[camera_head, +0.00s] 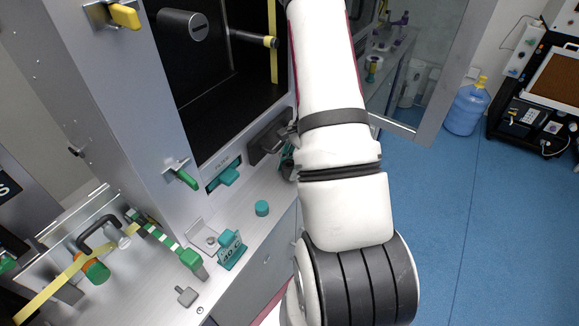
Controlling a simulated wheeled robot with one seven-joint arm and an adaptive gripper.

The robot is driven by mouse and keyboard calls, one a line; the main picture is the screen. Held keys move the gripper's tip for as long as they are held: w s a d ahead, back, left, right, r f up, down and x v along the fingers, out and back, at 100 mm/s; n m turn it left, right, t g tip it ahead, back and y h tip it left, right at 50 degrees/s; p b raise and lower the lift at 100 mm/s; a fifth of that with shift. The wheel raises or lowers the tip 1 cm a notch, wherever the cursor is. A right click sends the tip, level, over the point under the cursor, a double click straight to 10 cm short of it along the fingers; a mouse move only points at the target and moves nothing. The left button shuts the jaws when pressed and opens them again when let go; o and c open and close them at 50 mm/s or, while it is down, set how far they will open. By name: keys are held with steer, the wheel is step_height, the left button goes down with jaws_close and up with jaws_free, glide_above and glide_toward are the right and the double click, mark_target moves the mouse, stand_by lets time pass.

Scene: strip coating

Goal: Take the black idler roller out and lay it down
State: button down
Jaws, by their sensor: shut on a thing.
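My gripper (287,138) shows only in part at the left edge of my white arm, which hides most of it. It is shut on a dark, elongated thing that looks like the black idler roller (266,137). This sits low in front of the cabinet opening, just above the grey ledge (262,185). I cannot tell whether it touches the ledge.
On the ledge are a teal cap (262,208), a teal labelled block (231,250) and a small grey knob (187,296). Green (183,178) and yellow (125,15) handles jut from the cabinet face. An open glass door (420,70) stands right of my arm.

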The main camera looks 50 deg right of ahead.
steer(key=shift+f, duration=0.3)
steer(key=shift+f+b, duration=0.3)
steer(key=shift+b, duration=0.05)
steer(key=shift+f, duration=0.3)
steer(key=c, duration=1)
jaws_free()
steer(key=shift+c, duration=0.2)
steer(key=v, duration=0.8)
